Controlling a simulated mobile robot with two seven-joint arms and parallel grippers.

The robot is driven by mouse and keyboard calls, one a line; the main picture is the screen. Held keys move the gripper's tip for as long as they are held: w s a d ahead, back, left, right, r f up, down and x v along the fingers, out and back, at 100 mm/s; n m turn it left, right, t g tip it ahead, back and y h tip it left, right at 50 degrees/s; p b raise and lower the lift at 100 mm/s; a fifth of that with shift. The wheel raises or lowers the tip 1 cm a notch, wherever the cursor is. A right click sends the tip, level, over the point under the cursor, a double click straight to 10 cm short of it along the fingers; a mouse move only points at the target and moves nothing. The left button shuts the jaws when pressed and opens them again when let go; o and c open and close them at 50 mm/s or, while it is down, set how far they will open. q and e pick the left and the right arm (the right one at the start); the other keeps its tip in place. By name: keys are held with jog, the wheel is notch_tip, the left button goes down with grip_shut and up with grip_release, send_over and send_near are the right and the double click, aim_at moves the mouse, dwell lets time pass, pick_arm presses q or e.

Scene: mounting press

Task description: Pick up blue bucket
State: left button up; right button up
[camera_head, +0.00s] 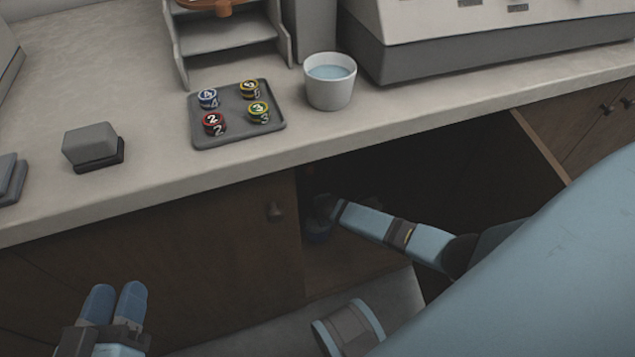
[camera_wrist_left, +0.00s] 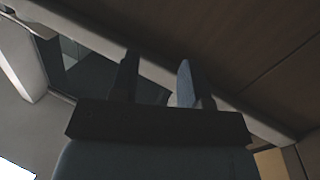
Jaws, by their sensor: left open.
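No blue bucket shows clearly. A pale round container (camera_head: 330,94) with light blue contents stands upright on the counter. A dark bluish shape (camera_head: 317,231) sits in the shadowed open cabinet; I cannot tell whether it is the bucket or part of my gripper. My right arm reaches into that cabinet and its gripper (camera_head: 324,206) ends beside this shape, too dark to read. My left gripper (camera_head: 115,303) is open and empty, low at the left in front of the closed cabinet doors. Its two blue fingers stand apart in the left wrist view (camera_wrist_left: 157,82).
The counter (camera_head: 150,170) holds a grey tray (camera_head: 234,133) with several numbered pucks, a grey block (camera_head: 92,145), a rack (camera_head: 215,45) and a large machine (camera_head: 490,45). An open cabinet door (camera_head: 540,148) stands at the right. The counter's front edge overhangs the cabinets.

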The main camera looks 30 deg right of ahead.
jog(key=b+x, duration=0.4)
jog(key=b, duration=0.1)
jog(key=shift+s+f+b, duration=0.15)
jog(key=shift+f+b, duration=0.15)
jog(key=shift+f, duration=0.25)
jog(key=shift+w+d, duration=0.1)
jog(key=shift+w, duration=0.1)
pick_arm(q)
jog(key=w+f+m, duration=0.1)
jog(key=w+a+f+m, duration=0.1)
jog(key=m, duration=0.1)
jog(key=shift+w+a+t+h, duration=0.2)
jog(key=shift+t+h, duration=0.1)
jog(key=shift+h, duration=0.1)
pick_arm(e)
grip_shut()
